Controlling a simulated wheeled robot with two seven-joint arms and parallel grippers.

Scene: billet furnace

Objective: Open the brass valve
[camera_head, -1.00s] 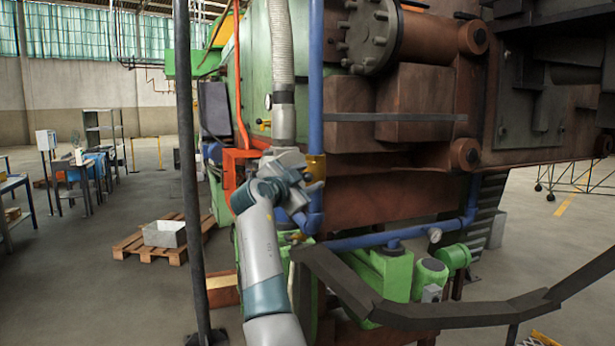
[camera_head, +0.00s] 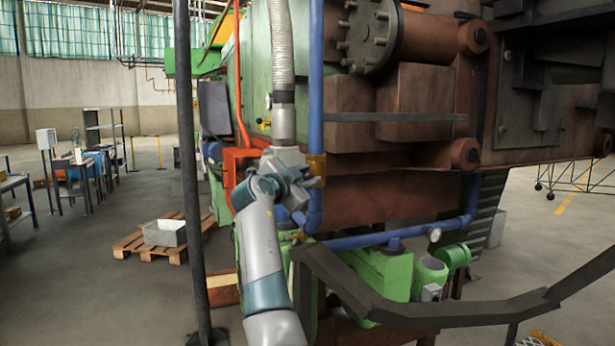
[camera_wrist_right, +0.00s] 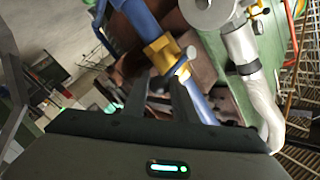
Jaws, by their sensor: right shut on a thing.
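The brass valve (camera_head: 317,166) is a yellow-brown body on the vertical blue pipe (camera_head: 315,90) at the machine's left corner. In the right wrist view the valve (camera_wrist_right: 160,52) sits on the slanting blue pipe, with a pale round end (camera_wrist_right: 190,52) beside it. My right gripper (camera_head: 304,182) is at the valve, just left of and in front of it. In the wrist view its two dark fingers (camera_wrist_right: 164,92) reach up to the valve, shut on its handle. The handle is mostly hidden between the fingers. My left gripper is not in view.
A grey flexible hose (camera_head: 283,60) and an orange pipe (camera_head: 236,160) run close to my right gripper. A dark post (camera_head: 187,150) stands left of my arm. A dark angled rail (camera_head: 430,312) crosses the lower right. Open floor lies to the left, around a pallet (camera_head: 150,245).

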